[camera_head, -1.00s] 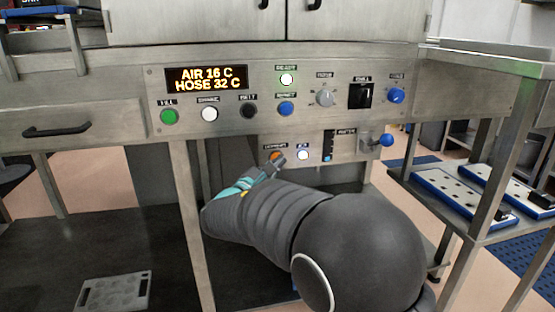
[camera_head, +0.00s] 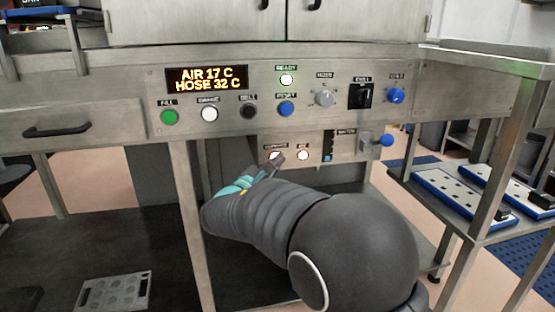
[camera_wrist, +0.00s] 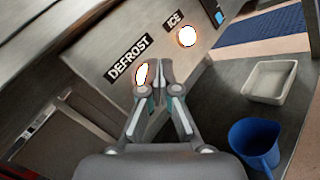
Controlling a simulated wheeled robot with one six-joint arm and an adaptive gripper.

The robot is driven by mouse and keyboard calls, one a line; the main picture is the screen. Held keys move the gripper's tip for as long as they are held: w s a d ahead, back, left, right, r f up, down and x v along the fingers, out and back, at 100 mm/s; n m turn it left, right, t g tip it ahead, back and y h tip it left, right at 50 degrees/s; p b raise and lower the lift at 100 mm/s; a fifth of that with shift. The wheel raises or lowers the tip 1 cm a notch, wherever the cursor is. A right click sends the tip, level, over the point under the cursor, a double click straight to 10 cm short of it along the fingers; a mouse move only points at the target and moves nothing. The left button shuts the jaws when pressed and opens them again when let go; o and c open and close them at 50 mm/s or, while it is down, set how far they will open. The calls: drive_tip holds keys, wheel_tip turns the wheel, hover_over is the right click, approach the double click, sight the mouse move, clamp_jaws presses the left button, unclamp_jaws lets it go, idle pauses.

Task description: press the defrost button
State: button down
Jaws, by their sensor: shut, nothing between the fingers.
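The defrost button (camera_wrist: 142,74) is a round lit button, white with an orange edge, beside the DEFROST label (camera_wrist: 129,58) in the wrist view. The tips of my gripper (camera_wrist: 158,69) are shut and empty, and overlap its right edge in that view. Whether they touch it I cannot tell. In the head view the defrost button (camera_head: 273,154) glows on the lower panel, partly hidden by my gripper (camera_head: 279,158).
The lit ICE lamp (camera_wrist: 187,36) sits right of the defrost button. A blue-knobbed lever (camera_head: 386,140) sticks out farther right. The upper panel (camera_head: 225,116) carries several buttons and a display (camera_head: 206,78). A blue jug (camera_wrist: 254,140) and white tray (camera_wrist: 270,80) stand below.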

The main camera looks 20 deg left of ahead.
idle(0.3)
drive_tip(key=shift+s+d+b, duration=0.45)
drive_tip(key=shift+s+b, duration=0.05)
drive_tip(key=shift+s, duration=0.2)
drive_tip(key=shift+s+d+b, duration=0.35)
drive_tip(key=shift+s+d, duration=0.1)
drive_tip(key=shift+s, duration=0.25)
drive_tip(key=shift+s+d+b, duration=0.4)
drive_tip(key=shift+s, duration=0.35)
drive_tip(key=shift+s+d+b, duration=0.35)
drive_tip(key=shift+s+d, duration=0.1)
drive_tip(key=shift+s, duration=0.25)
